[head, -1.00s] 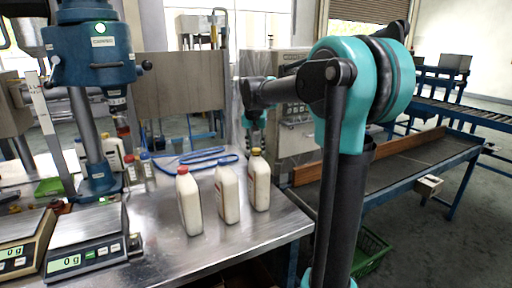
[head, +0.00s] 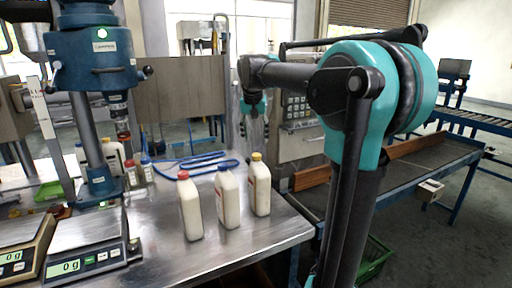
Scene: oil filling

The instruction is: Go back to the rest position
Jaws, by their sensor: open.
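My gripper (head: 254,108) is at the end of my raised teal and black arm, above and behind the bottles in the head view. It is small in the picture and holds nothing that I can see. Three white bottles stand upright on the steel table (head: 160,250): one with a red cap (head: 190,208), one with a blue cap (head: 227,198) and one with a yellow cap (head: 260,186). My gripper is apart from all of them.
Two scales (head: 90,246) sit at the table's front left. A blue drill press (head: 92,60) stands behind them. A blue hose (head: 205,163) lies at the back. A conveyor (head: 425,165) runs on the right, with a green crate (head: 372,262) below.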

